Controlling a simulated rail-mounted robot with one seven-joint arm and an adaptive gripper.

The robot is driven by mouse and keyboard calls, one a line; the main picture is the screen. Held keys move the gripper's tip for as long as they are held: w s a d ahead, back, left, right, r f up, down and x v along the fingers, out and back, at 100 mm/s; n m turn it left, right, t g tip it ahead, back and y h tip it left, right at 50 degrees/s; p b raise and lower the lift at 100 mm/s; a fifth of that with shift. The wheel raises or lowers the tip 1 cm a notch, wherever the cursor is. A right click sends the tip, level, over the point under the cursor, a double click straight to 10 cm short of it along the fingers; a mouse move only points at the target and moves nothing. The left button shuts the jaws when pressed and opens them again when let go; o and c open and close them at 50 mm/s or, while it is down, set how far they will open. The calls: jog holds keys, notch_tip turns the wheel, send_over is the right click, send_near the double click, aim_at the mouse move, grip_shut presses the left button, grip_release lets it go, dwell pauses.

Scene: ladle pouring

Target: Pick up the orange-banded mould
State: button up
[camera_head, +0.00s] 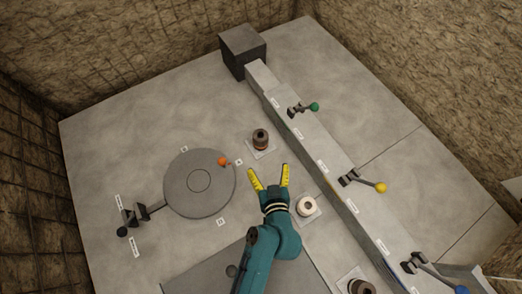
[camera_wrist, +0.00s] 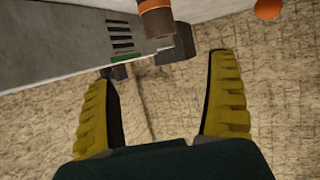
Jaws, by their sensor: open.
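The orange-banded mould (camera_head: 260,138) is a dark brown cylinder standing on a pale square pad (camera_head: 262,153) between the round disc and the long grey channel. In the wrist view the mould (camera_wrist: 156,20) shows at the top edge with its orange band, partly cut off by the frame. My gripper (camera_head: 269,170) is open and empty, with yellow fingers spread. Its fingertips are a short way below the mould in the head view, apart from it. In the wrist view, the gap between the fingers (camera_wrist: 165,65) is empty.
A round grey disc (camera_head: 183,190) with an orange ball (camera_head: 222,161) lies left. The grey channel (camera_head: 318,158) carries levers with green, yellow and blue knobs.

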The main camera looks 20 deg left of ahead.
aim_at(261, 140)
jog(key=b+x, duration=0.1)
jog(key=x, duration=0.2)
jog(key=b+x, duration=0.1)
jog(key=x, duration=0.3)
jog(key=b+x, duration=0.1)
jog(key=x, duration=0.3)
jog(key=shift+a+f+b, duration=0.25)
jog(key=shift+f+b, duration=0.1)
jog(key=b+x, duration=0.1)
jog(key=x, duration=0.1)
jog(key=b+x, duration=0.2)
jog(key=x, duration=0.1)
jog(key=shift+w+a+r, duration=0.1)
jog(key=shift+w+r, duration=0.05)
jog(key=shift+w, duration=0.25)
jog(key=shift+s, duration=0.15)
jog(key=shift+c, duration=0.7)
jog(key=shift+r, duration=0.1)
jog(key=c, duration=1.2)
